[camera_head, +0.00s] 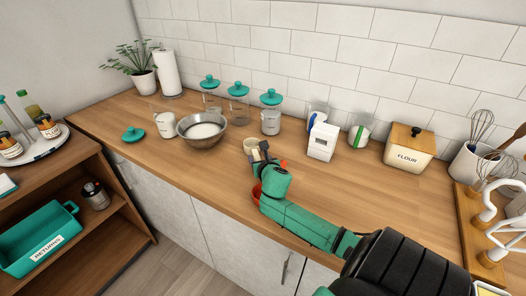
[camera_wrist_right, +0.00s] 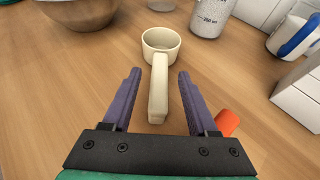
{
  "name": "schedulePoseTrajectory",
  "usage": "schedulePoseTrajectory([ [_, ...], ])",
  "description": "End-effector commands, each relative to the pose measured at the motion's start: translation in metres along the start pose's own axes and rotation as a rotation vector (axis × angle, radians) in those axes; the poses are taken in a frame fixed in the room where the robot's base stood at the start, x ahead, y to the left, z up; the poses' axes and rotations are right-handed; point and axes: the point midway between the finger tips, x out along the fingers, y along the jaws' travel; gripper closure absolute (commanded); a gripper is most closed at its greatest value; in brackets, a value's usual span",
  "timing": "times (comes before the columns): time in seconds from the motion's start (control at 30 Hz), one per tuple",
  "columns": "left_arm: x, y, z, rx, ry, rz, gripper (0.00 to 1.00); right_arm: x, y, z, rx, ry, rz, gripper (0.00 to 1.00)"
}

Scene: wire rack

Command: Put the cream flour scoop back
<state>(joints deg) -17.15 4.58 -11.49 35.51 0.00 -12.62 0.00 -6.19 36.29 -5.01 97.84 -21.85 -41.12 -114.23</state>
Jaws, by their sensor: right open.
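The cream flour scoop (camera_wrist_right: 160,42) lies on the wooden counter with its cup away from me in the right wrist view. Its handle (camera_wrist_right: 158,95) points back between the two fingers of my right gripper (camera_wrist_right: 158,85). The fingers stand apart on either side of the handle, with a gap on both sides. In the head view the scoop's cup (camera_head: 251,145) shows just beyond my right gripper (camera_head: 259,155). The flour bin (camera_head: 409,149), cream with a wooden lid, stands at the right of the counter. My left gripper is in neither view.
A metal bowl (camera_head: 202,131) stands left of the scoop. Glass jars with teal lids (camera_head: 270,98) stand behind it. A white box (camera_head: 322,142) is to the right. A red-orange thing (camera_wrist_right: 227,122) lies close beside my right finger. The counter before the flour bin is clear.

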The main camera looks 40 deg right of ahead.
Motion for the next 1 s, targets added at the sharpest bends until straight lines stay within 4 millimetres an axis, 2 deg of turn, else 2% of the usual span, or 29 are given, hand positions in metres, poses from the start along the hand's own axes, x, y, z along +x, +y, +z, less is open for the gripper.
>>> schedulePoseTrajectory([
  [0.2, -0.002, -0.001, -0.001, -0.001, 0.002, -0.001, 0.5, -0.055, 0.0, -0.001, -0.002, 0.003, 0.002, 0.41],
  [0.3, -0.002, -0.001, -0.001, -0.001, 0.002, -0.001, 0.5, -0.076, 0.0, -0.001, -0.002, 0.002, 0.001, 0.41],
  [0.4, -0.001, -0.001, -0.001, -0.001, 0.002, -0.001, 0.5, -0.088, 0.0, -0.001, 0.0, 0.002, 0.0, 0.41],
  [1.0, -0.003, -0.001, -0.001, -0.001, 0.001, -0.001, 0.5, -0.092, 0.0, 0.002, 0.001, 0.0, 0.0, 0.41],
])
